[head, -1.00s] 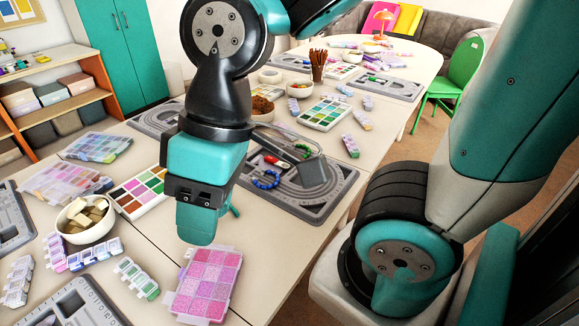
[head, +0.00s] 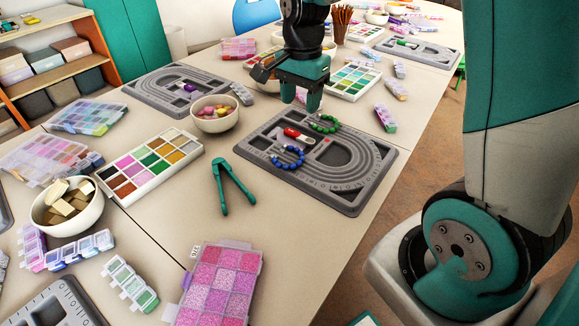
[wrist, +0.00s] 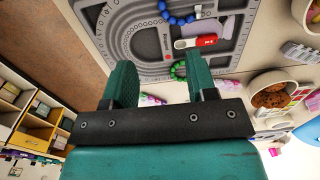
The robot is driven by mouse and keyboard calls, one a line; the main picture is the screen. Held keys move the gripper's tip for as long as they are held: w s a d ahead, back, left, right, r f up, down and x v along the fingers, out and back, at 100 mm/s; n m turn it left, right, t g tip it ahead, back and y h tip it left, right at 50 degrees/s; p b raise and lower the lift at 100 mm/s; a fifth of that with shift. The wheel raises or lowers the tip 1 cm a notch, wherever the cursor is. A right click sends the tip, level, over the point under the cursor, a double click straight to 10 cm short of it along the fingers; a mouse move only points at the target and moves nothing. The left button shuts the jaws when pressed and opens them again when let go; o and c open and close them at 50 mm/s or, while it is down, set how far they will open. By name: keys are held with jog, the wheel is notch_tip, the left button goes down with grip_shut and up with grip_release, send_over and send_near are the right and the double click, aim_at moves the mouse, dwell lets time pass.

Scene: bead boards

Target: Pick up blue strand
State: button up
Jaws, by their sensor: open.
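The blue strand (head: 287,165) is a curved string of blue beads lying on the near-left part of a grey bead board (head: 345,195). In the wrist view the blue strand (wrist: 178,20) shows at the top, beyond my fingers. A green strand (head: 323,129) lies at the board's far side; in the wrist view the green strand (wrist: 177,76) shows between my fingers. My gripper (head: 301,103) hangs above the far edge of the board, its fingers apart and empty. It also shows in the wrist view (wrist: 162,75).
A red-ended item (head: 293,133) lies between the strands. A bowl of colourful pieces (head: 214,118) is close to the board's left. A pink bead box (head: 222,280) lies nearer.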

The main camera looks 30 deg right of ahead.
send_over(298, 161)
jog(key=shift+m, duration=0.4)
jog(key=f, duration=1.1)
jog(key=shift+s+d+f+b, duration=0.15)
jog(key=shift+s+f+b, duration=0.1)
jog(key=shift+f+b, duration=0.1)
jog(key=shift+w+f, duration=0.15)
jog(key=shift+f, duration=1.4)
jog(key=shift+w+f, duration=0.1)
jog(key=shift+f, duration=1.45)
jog(key=shift+c, duration=0.2)
grip_shut()
